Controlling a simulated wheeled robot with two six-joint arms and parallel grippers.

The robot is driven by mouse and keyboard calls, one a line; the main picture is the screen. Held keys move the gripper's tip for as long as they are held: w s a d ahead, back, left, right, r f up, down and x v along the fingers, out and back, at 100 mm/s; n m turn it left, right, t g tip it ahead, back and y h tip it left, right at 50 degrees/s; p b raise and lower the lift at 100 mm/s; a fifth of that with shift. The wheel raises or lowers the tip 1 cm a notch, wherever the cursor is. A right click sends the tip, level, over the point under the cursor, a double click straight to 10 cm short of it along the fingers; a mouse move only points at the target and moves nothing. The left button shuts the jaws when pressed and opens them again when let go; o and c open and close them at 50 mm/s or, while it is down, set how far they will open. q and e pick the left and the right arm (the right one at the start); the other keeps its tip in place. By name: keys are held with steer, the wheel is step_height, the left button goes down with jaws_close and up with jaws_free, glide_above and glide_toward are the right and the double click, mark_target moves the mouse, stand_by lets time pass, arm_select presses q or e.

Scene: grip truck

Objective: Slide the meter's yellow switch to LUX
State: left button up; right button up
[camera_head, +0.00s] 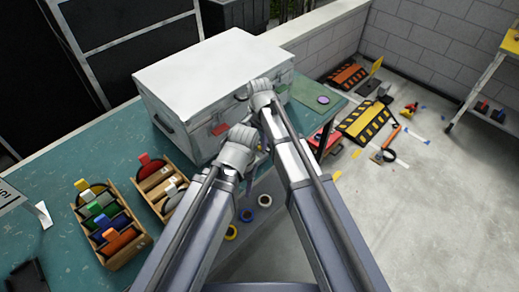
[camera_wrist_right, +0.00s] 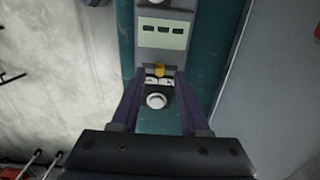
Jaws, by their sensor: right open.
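In the right wrist view the meter (camera_wrist_right: 163,55) is a grey device with a pale display showing dark marks, lying on the teal surface. Its small yellow switch (camera_wrist_right: 159,69) sits below the display. My right gripper (camera_wrist_right: 157,76) is open, with one dark purple finger on each side of the switch; I cannot tell whether either finger touches it. A round white part (camera_wrist_right: 156,101) shows between the fingers, nearer the palm. In the head view my arm links hide most of the gripper area, and I cannot make out the meter there. My left gripper does not show.
A large grey metal case (camera_head: 205,80) stands on the teal workbench (camera_head: 85,145) beside my arm. Wooden holders (camera_head: 118,255) with coloured items are at left. Tape rolls (camera_head: 265,200) lie near the arm links. Black-and-yellow ramps (camera_head: 365,122) lie on the floor at right.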

steer(key=shift+f+b, duration=0.5)
steer(key=shift+f, duration=0.45)
steer(key=shift+c, duration=0.3)
jaws_close()
stand_by(0.4)
